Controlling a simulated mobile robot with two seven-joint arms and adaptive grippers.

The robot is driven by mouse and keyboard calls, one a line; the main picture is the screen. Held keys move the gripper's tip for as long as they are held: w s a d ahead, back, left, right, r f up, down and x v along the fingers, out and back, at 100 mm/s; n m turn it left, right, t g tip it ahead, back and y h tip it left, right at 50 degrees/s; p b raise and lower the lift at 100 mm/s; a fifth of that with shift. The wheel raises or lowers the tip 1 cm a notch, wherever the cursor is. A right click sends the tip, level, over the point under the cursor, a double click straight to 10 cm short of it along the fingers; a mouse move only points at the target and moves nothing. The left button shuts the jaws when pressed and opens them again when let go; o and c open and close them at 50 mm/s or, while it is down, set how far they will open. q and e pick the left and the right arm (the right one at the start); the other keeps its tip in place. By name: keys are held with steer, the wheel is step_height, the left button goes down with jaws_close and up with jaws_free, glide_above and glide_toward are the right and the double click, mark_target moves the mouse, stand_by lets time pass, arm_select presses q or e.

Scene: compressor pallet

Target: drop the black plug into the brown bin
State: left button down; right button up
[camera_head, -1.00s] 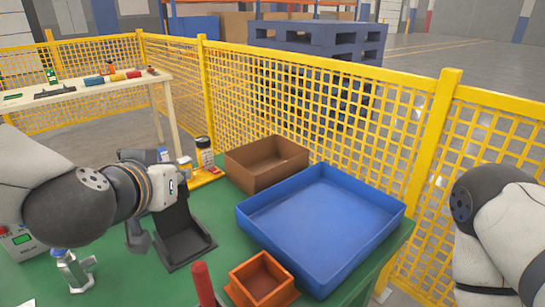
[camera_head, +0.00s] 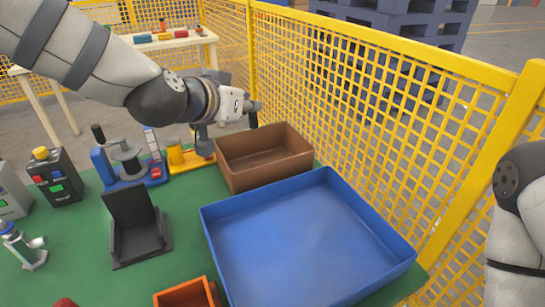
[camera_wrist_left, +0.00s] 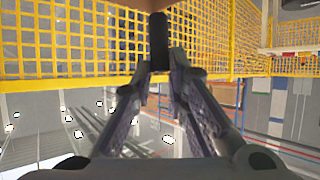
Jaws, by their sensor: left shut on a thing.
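My left gripper (camera_head: 250,106) shows at the end of the arm coming in from the upper left. In the left wrist view its two fingertips (camera_wrist_left: 160,76) are shut on the black plug (camera_wrist_left: 158,42), a dark cylinder. In the head view the plug (camera_head: 253,120) shows small and dark, partly hidden, at the back rim of the brown bin (camera_head: 265,175). The bin is an open box behind the blue tray. A brown strip at the top of the wrist view, beyond the plug, may be the bin. My right arm shows at right; its gripper is out of view.
A large blue tray (camera_head: 225,245) stands in front of the brown bin. A black stand (camera_head: 137,230), an orange box (camera_head: 185,293) and a yellow fixture (camera_head: 190,158) are on the green table. A yellow mesh fence (camera_head: 400,110) runs behind.

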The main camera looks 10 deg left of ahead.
arm_select(q)
steer(key=w+f+m+g+h+b, duration=0.1)
steer(key=w+f+m+h, duration=0.1)
steer(key=w+f, duration=0.2)
step_height(320, 180, down, 4)
steer(key=shift+a+r, duration=0.1)
steer(key=shift+a, duration=0.2)
arm_select(e)
steer(key=shift+s+a+f+g, duration=0.2)
steer(key=shift+s+f, duration=0.15)
steer(key=shift+s, duration=0.2)
steer(key=shift+s+a+f+g, duration=0.1)
steer(key=shift+s+f+g, duration=0.15)
steer(key=shift+s, duration=0.25)
arm_select(q)
steer(key=shift+r, duration=0.15)
steer(key=c, duration=1.5)
jaws_free()
steer(key=shift+s, duration=0.1)
steer(key=shift+v, duration=5.95)
